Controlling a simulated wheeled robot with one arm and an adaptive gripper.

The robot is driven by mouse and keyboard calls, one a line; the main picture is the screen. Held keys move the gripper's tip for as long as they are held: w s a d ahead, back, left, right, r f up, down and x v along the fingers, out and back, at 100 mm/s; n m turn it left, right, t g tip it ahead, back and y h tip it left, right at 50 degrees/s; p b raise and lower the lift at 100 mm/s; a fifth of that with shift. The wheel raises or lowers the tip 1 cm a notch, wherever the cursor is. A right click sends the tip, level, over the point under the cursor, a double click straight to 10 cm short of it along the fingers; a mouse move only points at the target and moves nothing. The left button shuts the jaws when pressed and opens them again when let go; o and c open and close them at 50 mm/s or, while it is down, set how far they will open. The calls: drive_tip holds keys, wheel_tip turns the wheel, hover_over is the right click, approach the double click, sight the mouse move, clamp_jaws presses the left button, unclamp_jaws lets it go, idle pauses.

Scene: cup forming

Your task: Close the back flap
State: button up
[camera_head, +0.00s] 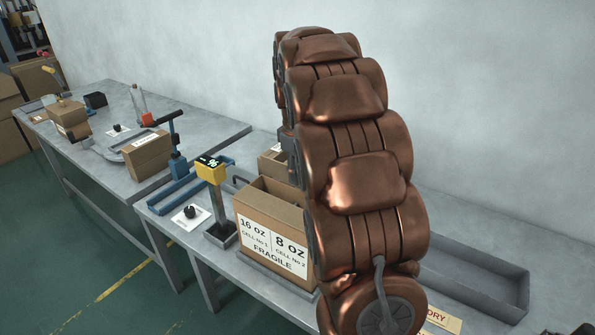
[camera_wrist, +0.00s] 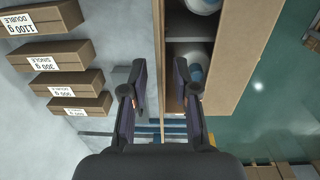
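An open cardboard box (camera_head: 258,236) labelled 16 OZ, 8 OZ and FRAGILE stands on the grey table, partly behind my arm. In the wrist view the open box (camera_wrist: 240,62) is at upper right, with white rounded items (camera_wrist: 197,68) in its two cells. A thin upright cardboard edge (camera_wrist: 160,35) runs along the box's left side; I cannot tell whether it is the back flap or the wall. My gripper (camera_wrist: 159,64) is open, its fingers on either side of that edge's line. Contact is unclear. My arm hides the gripper in the head view.
Several labelled cartons (camera_wrist: 60,57) lie left of my gripper in the wrist view. A post with a yellow display (camera_head: 211,169) stands left of the box. A grey tray (camera_head: 480,283) is right of my arm. Another table (camera_head: 105,165) with tools and boxes is at left.

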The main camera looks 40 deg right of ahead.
clamp_jaws()
drive_tip(key=shift+a+f+h+b, duration=0.1)
drive_tip(key=shift+h+b, duration=0.2)
drive_tip(key=shift+b, duration=0.25)
drive_tip(key=a+t+h+b, duration=0.1)
drive_tip(key=h+b, duration=0.1)
drive_tip(key=b, duration=0.1)
drive_tip(key=s+a+f+h+b, duration=0.1)
drive_tip(key=h+b, duration=0.1)
drive_tip(key=b, duration=0.2)
drive_tip(key=shift+t, duration=0.4)
drive_tip(key=h+b, duration=0.1)
drive_tip(key=b, duration=0.1)
drive_tip(key=a+f+t+h+b, duration=0.1)
drive_tip(key=h+b, duration=0.1)
drive_tip(key=b, duration=0.1)
drive_tip(key=shift+s+a, duration=0.1)
drive_tip(key=shift+s, duration=0.1)
drive_tip(key=h+b, duration=0.1)
drive_tip(key=b, duration=0.1)
drive_tip(key=t+h+b, duration=0.1)
drive_tip(key=h+b, duration=0.1)
drive_tip(key=shift+s+a+f, duration=0.1)
drive_tip(key=shift+a+f, duration=0.25)
drive_tip(key=shift+a, duration=0.05)
drive_tip(key=shift+b, duration=0.3)
drive_tip(key=shift+r, duration=0.1)
